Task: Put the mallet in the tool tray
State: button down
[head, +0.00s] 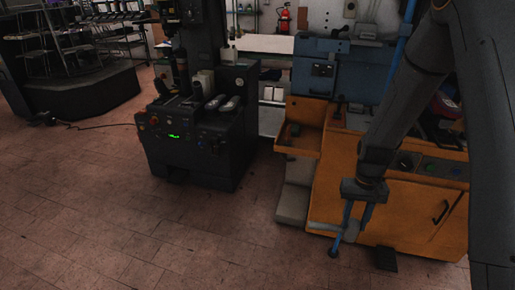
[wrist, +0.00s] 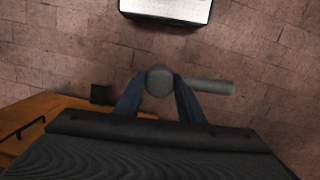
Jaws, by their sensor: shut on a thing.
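My gripper (head: 350,220) hangs low in front of the orange machine. Its blue fingers are shut on the mallet (head: 320,227), held above the floor. In the wrist view the mallet's round grey head (wrist: 158,80) lies between the fingertips, and a pale grey bar of it (wrist: 216,87) sticks out to the right. An orange open-topped tray (head: 297,152) juts from the machine's left side, up and left of my gripper; a dark thing is in it. I cannot tell surely whether this is the tool tray.
The orange and blue machine (head: 385,195) stands close behind my gripper, with a dark pedal (head: 386,258) at its foot. A grey step (head: 293,203) lies under the orange tray. A black machine (head: 200,145) stands left. The brick floor (head: 160,235) in front is clear.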

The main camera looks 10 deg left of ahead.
aim_at(311, 135)
jog(key=u, duration=0.95)
jog(key=i, duration=1.4)
jog(key=z, duration=0.75)
